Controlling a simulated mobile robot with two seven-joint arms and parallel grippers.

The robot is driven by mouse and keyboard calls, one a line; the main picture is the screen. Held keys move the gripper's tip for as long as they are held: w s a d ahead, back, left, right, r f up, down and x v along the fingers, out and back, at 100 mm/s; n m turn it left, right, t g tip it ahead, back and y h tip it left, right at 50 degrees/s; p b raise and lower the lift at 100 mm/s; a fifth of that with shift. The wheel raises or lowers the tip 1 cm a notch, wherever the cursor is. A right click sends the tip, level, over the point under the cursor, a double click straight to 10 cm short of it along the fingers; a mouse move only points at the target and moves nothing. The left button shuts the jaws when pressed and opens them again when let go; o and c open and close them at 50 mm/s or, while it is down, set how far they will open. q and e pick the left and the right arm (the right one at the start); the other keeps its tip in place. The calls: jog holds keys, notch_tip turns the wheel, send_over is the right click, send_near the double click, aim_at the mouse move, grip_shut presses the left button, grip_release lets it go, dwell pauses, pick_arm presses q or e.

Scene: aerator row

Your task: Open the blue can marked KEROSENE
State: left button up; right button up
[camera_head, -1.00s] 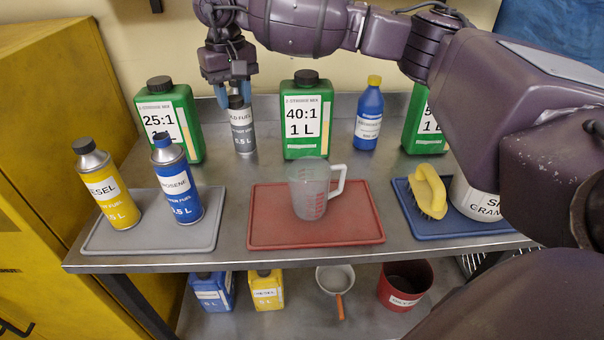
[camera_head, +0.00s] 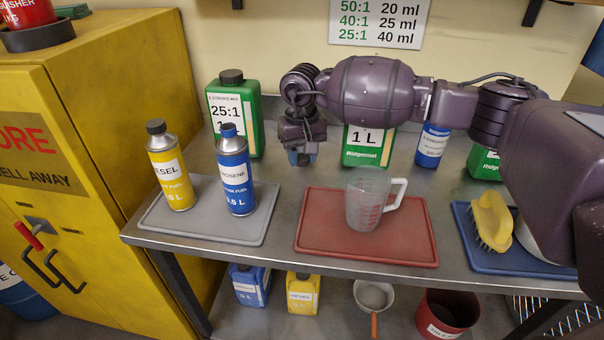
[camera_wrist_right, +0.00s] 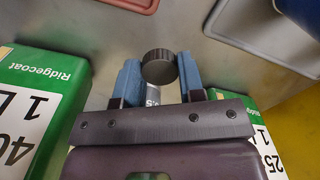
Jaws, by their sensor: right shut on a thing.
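My left gripper is out of view.
Green bottles marked 25:1 (camera_head: 236,135) and 40:1 (camera_head: 366,148) flank the right gripper. A clear jug (camera_head: 363,200) stands on the red mat (camera_head: 330,244). A yellow brush (camera_head: 490,220) lies on the blue mat (camera_head: 500,262). A yellow cabinet (camera_head: 80,110) stands left.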

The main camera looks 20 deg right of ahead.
aim_at(302, 182)
notch_tip(302, 182, down, 5)
jog(key=shift+f, duration=0.4)
jog(key=shift+b, duration=0.3)
jog(key=shift+f, duration=0.2)
jog(key=o, duration=1)
jog(key=shift+r, duration=0.1)
